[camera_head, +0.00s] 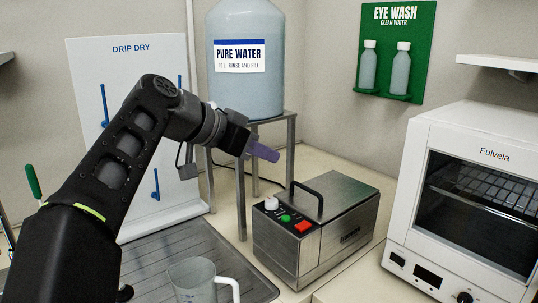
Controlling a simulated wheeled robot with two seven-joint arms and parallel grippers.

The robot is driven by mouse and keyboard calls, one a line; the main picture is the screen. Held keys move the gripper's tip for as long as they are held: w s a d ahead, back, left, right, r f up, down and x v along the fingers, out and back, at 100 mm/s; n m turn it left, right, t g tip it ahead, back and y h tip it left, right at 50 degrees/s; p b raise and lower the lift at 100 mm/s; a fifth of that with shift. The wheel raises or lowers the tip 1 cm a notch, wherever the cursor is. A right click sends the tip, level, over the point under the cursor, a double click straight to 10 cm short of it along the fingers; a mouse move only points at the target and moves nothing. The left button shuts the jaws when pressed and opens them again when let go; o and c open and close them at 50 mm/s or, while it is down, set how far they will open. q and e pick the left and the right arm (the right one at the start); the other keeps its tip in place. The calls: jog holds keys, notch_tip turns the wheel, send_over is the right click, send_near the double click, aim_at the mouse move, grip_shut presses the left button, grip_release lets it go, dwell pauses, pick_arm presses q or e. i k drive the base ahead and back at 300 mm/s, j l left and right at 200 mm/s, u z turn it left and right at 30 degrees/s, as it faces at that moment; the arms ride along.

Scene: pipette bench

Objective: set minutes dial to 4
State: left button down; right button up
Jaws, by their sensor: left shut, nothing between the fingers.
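A steel box with a black handle (335,225) stands on the bench at the centre right. Its sloped front panel has a white dial (271,203), a green button (285,217) and a red switch (303,226). A white oven marked Fulvela (415,190) stands at the right; a dark knob (464,297) shows at its lower edge, partly cut off. No minutes marking or dial reading is legible. My left gripper (265,153) has purple fingers, shut and empty, in the air above and behind the white dial, apart from it. My right gripper is out of view.
A large water bottle (255,90) sits on a metal stand (291,150) behind my gripper. A drip-dry board (110,60) stands at left. A clear jug (192,278) stands on the grey drain tray (160,255). An eye wash panel (430,30) hangs on the wall.

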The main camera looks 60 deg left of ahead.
aim_at(271, 203)
jog(key=k+l, duration=0.75)
jog(key=k, duration=0.1)
